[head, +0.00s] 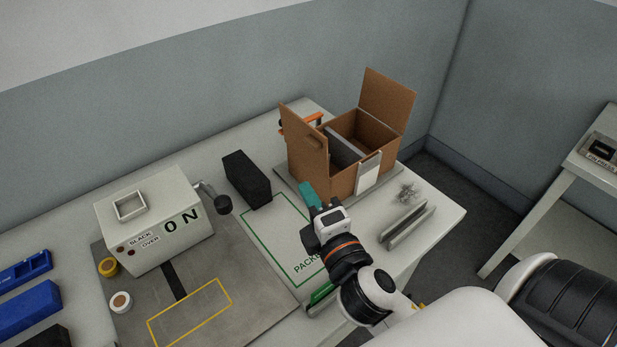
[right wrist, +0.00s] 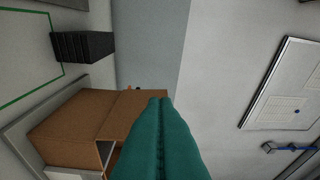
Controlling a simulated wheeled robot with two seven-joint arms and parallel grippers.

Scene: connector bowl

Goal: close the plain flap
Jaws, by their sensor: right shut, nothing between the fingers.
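An open cardboard box (head: 322,170) stands on a grey plate at the back right of the table. Its plain flap (head: 388,100) stands upright on the box's right side. My right gripper (head: 307,190) has teal fingers, pressed together and empty, in front of the box's left part. In the right wrist view the shut fingertips (right wrist: 160,101) overlap the cardboard box (right wrist: 70,125), hiding part of it; contact cannot be told. My left gripper is not in view.
A black block (head: 246,179) stands left of the box, beside a green-outlined area. A grey ON machine (head: 155,225) stands further left. Metal bars (head: 407,226) and a small metal piece (head: 407,193) lie right of my gripper. An orange-handled item (head: 290,126) is behind the box.

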